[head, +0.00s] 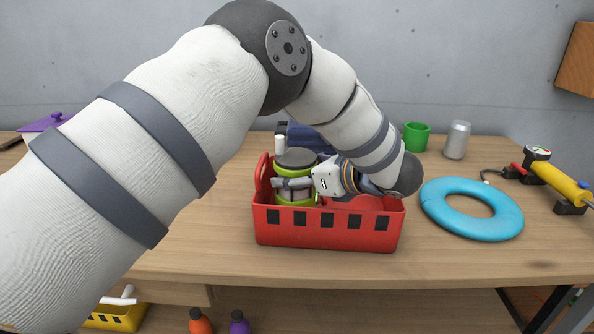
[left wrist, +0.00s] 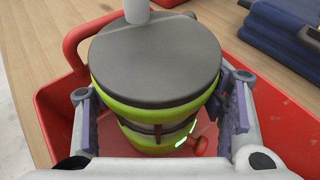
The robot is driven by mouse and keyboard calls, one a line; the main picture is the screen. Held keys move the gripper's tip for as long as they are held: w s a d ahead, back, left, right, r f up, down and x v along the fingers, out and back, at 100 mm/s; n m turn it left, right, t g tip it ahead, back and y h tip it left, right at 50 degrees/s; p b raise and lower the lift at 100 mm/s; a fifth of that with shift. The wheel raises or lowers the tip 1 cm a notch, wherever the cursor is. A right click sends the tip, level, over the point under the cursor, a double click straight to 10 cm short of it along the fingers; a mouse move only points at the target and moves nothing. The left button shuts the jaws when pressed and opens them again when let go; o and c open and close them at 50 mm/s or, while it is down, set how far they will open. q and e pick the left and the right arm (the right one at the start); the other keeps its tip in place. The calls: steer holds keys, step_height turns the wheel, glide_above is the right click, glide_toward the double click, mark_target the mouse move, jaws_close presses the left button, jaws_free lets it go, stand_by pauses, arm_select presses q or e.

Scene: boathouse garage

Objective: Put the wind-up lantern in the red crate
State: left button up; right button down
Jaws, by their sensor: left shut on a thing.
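The wind-up lantern (head: 297,157) has a dark grey top, lime-green bands and a white upright piece at its top edge. It is upright within the left end of the red crate (head: 328,235). The crate's front wall hides its bottom, so I cannot tell if it touches the crate floor. My left gripper (head: 298,188) is shut around the lantern's sides. In the left wrist view the lantern (left wrist: 155,60) sits between both fingers (left wrist: 160,115), with the red crate wall (left wrist: 50,105) around it. My right gripper is not in view.
A blue case (head: 306,138) stands behind the crate. A green cup (head: 416,137), a grey can (head: 457,140), a blue ring (head: 471,209) and a yellow pump (head: 560,182) are to the right. A purple item (head: 47,122) is far left. The table front is clear.

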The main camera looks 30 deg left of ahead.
arm_select(q)
steer(key=shift+f, duration=0.45)
steer(key=shift+f, duration=0.2)
steer(key=o, duration=1.5)
steer(key=shift+o, duration=0.3)
steer(key=shift+f, duration=0.15)
steer(key=v, duration=1.2)
steer(key=shift+c, duration=0.2)
jaws_close()
